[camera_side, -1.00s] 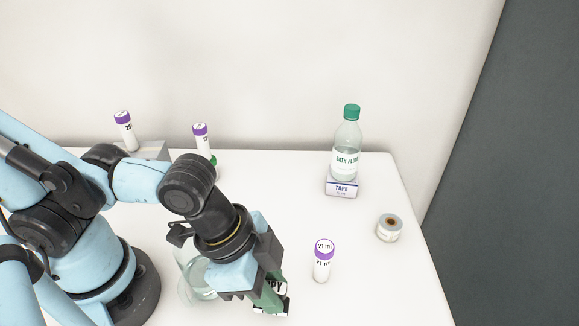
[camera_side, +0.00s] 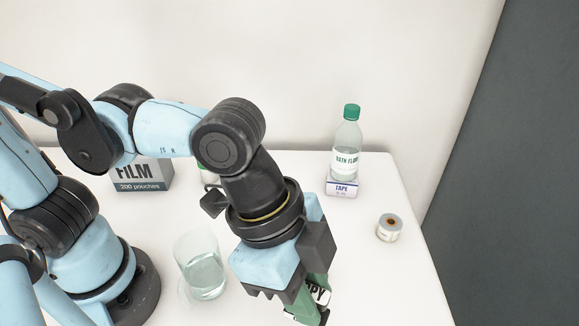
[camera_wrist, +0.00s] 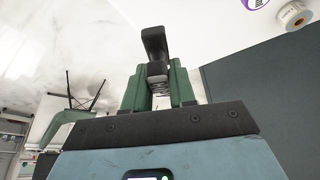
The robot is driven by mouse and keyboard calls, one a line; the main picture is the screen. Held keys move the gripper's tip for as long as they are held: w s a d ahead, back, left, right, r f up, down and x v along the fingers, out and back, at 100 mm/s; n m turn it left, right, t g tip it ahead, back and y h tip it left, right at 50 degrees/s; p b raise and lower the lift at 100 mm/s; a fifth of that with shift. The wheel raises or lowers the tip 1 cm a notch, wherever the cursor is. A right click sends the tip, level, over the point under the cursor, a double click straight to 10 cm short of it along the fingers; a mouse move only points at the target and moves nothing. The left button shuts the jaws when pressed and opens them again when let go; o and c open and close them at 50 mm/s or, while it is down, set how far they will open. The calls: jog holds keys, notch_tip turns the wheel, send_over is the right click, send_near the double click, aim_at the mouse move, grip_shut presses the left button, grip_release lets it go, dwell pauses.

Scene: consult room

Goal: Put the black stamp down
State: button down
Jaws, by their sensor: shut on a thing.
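The black stamp (camera_wrist: 155,45) is held between the green fingers of my gripper (camera_wrist: 158,80), as the wrist view shows. Its dark handle sticks out past the fingertips. In the side view the stamp (camera_side: 319,294) shows only in part, with a white label ending in "PY", between the fingers of my gripper (camera_side: 309,296) near the bottom edge. It appears to be held above the white table (camera_side: 400,290). Its lower end is mostly hidden by the fingers.
A glass of clear liquid (camera_side: 203,272) stands left of my gripper. A green-capped bottle (camera_side: 346,150) stands on a tape box (camera_side: 342,187) at the back. A tape roll (camera_side: 389,228) lies to the right. A film box (camera_side: 141,174) is behind my arm.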

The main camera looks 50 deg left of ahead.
jog(key=d+m+g, duration=0.2)
jog(key=d+m, duration=0.2)
jog(key=d, duration=0.5)
jog(key=w+f, duration=0.2)
jog(key=w, duration=0.1)
jog(key=w+a+f, duration=0.1)
jog(key=w+f, duration=0.2)
jog(key=w, duration=0.1)
jog(key=w+f, duration=0.2)
jog(key=w, duration=0.2)
jog(key=shift+a+f, duration=0.2)
jog(key=shift+f, duration=2)
jog(key=shift+f, duration=0.1)
jog(key=c, duration=0.9)
grip_release()
